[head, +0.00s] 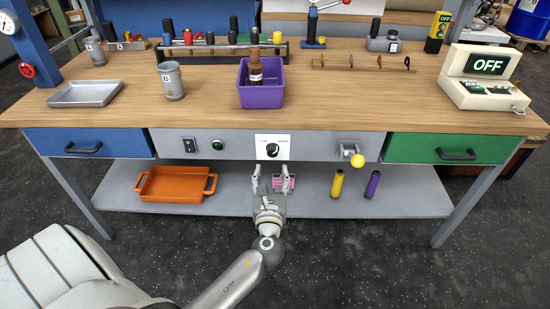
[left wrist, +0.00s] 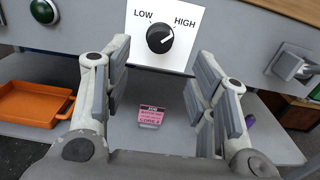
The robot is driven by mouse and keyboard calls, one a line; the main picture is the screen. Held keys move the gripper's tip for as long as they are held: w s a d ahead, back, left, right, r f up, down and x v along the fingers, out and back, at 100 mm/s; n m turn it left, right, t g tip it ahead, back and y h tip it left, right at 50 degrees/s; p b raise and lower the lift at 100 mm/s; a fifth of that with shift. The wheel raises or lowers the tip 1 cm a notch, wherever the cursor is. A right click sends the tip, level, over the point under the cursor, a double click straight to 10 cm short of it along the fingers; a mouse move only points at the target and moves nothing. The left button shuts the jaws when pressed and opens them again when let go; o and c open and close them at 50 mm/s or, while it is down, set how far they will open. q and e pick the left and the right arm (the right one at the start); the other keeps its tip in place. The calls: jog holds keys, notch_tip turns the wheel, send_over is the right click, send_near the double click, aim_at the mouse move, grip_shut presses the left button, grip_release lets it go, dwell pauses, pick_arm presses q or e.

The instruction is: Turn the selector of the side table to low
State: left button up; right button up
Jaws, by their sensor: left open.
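The selector is a round black knob (head: 272,150) on a white plate (head: 263,141) at the middle of the table's front panel. In the left wrist view the knob (left wrist: 160,38) sits between the words LOW, at upper left, and HIGH, at upper right. Its white mark points up and right, toward HIGH. My left gripper (head: 271,176) is open and empty, in front of and a little below the knob. In the left wrist view its fingers (left wrist: 163,62) stand apart on either side below the knob and do not touch it. My right gripper is not in view.
A green button (head: 217,144) and a switch (head: 189,145) are left of the plate; a yellow-knobbed lever (head: 357,160) juts out at right. A pink-labelled object (head: 283,182), an orange tray (head: 177,185) and two cylinders stand on the lower shelf. A purple bin (head: 261,95) is on top.

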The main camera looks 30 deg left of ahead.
aim_at(272, 155)
pick_arm(q)
jog(key=x, duration=0.8)
jog(key=shift+w+b, duration=0.15)
jog(key=shift+b, duration=0.2)
jog(key=shift+w+a, duration=0.25)
jog(key=shift+w, duration=0.1)
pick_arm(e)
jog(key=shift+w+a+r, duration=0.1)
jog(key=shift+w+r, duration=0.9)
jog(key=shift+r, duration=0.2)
pick_arm(q)
jog(key=c, duration=1)
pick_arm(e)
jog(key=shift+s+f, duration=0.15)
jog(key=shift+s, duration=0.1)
